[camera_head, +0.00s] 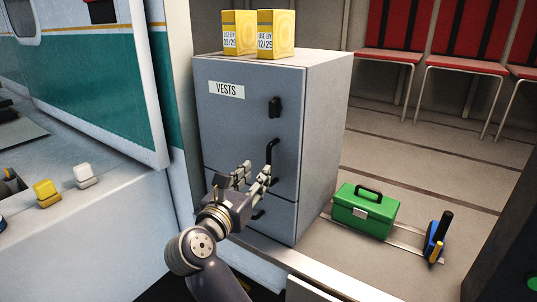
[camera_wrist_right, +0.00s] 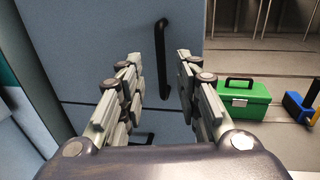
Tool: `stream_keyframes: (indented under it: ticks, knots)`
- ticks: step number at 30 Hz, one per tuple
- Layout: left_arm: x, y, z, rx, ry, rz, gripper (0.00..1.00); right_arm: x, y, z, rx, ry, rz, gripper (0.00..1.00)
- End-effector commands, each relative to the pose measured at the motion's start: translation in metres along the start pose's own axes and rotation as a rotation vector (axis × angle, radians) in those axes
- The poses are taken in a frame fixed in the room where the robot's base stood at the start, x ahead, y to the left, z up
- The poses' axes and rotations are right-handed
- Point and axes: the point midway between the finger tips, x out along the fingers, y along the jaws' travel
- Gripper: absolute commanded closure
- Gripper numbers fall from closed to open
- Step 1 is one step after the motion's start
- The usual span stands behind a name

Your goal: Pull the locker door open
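The grey-blue locker (camera_head: 324,135) stands in the middle of the head view. Its upper door (camera_head: 230,130) carries a "VESTS" label and looks closed. A black bar handle (camera_head: 272,155) runs upright on the door's right side, with a black latch (camera_head: 275,107) above it. My right gripper (camera_head: 257,178) is in front of the door at the handle's lower part. In the right wrist view the gripper (camera_wrist_right: 160,85) is open, and the handle (camera_wrist_right: 161,75) shows between its fingers, with gaps on both sides. My left gripper is not in view.
Two yellow boxes (camera_head: 240,32) stand on the locker. A green toolbox (camera_head: 363,211) and a blue tool (camera_head: 434,240) lie on the floor to the right. Red chairs (camera_head: 392,35) line the back. A white counter (camera_head: 90,235) with yellow and white blocks is at left.

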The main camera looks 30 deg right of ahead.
Motion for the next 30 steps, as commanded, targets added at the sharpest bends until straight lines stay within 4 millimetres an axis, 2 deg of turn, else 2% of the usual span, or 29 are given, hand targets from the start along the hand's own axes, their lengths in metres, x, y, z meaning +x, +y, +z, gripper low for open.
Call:
stream_keyframes:
  ticks: [1,6,12,18,26,30]
  knots:
    - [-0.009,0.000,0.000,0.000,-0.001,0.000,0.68,0.010,-0.002,0.006,-0.003,-0.004,-0.005,0.69]
    - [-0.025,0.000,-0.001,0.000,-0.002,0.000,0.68,0.044,-0.001,0.007,-0.006,-0.006,-0.005,0.69]
    - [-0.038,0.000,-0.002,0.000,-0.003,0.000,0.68,0.075,-0.001,0.005,-0.006,-0.006,-0.002,0.69]
    - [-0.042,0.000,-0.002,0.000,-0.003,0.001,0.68,0.088,-0.001,0.002,-0.004,-0.003,-0.002,0.69]
    - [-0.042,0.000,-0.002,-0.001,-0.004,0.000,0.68,0.089,-0.001,0.001,-0.003,-0.003,-0.002,0.69]
    - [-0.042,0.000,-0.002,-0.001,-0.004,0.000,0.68,0.089,-0.001,0.001,-0.004,-0.004,-0.002,0.98]
